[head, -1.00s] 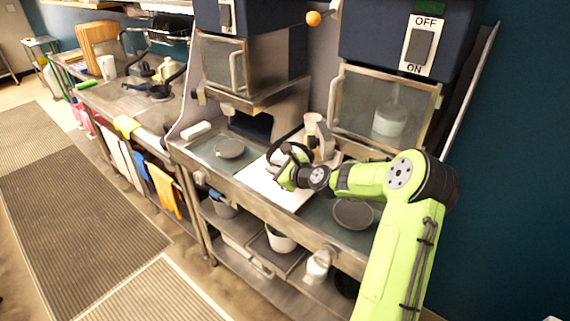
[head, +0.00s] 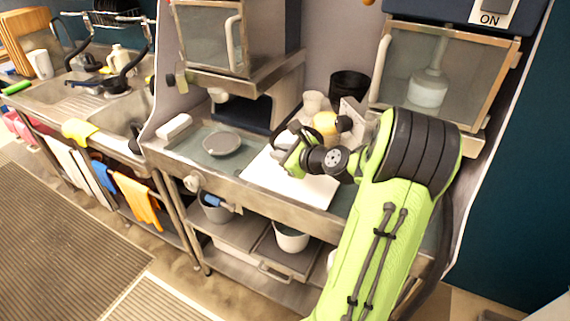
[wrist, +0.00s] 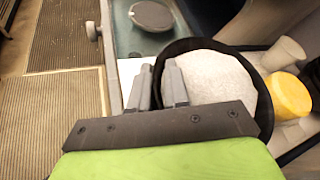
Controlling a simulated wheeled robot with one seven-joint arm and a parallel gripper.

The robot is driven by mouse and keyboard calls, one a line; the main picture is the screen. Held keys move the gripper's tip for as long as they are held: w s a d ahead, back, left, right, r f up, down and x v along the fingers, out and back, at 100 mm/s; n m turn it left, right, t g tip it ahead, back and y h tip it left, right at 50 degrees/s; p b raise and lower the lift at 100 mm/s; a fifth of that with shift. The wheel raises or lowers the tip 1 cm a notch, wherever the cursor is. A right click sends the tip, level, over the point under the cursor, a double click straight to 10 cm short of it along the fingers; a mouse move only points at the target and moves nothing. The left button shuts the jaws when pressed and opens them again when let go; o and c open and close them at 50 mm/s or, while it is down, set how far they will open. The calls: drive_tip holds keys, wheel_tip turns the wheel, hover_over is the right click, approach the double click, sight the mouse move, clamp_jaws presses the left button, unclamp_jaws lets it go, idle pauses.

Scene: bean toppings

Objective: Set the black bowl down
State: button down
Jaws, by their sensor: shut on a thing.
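The black bowl (wrist: 263,112) fills the middle right of the wrist view, with a dark rim and a pale, grainy inside. My gripper (wrist: 157,68) is shut on the near left part of its rim, one finger on each side. In the head view, my gripper (head: 287,150) is over the white board (head: 305,185) on the counter. There the bowl shows only as a dark curve (head: 277,139), mostly hidden behind my gripper. I cannot tell whether the bowl's base touches the board.
A pale cup (head: 313,101) and a yellow-topped bottle (head: 325,122) stand close behind the bowl. A black container (head: 349,88) is farther back. A grey round dish (head: 221,143) lies on the left counter panel. The board's front part is clear.

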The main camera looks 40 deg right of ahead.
drive_tip(key=shift+w+f+b, duration=0.1)
drive_tip(key=shift+f+b, duration=0.55)
drive_tip(key=shift+f, duration=1.7)
drive_tip(key=c, duration=1.1)
unclamp_jaws()
drive_tip(key=shift+r, duration=0.1)
drive_tip(key=shift+s+r, duration=0.2)
drive_tip(key=shift+s, duration=0.15)
drive_tip(key=p+v, duration=0.2)
drive_tip(key=v, duration=0.9)
drive_tip(key=w+a+n+g+y, duration=0.2)
drive_tip(key=a+n+g, duration=0.4)
drive_tip(key=a+n, duration=1)
drive_tip(key=s+a+r+n+g+h, duration=0.1)
drive_tip(key=s+a+r+n, duration=0.3)
drive_tip(key=s+a+n, duration=0.6)
drive_tip(key=s+n, duration=0.3)
drive_tip(key=n, duration=0.2)
drive_tip(key=shift+s+a+g+h, duration=0.2)
drive_tip(key=shift+a+g+h, duration=0.05)
drive_tip(key=shift+g+h, duration=0.15)
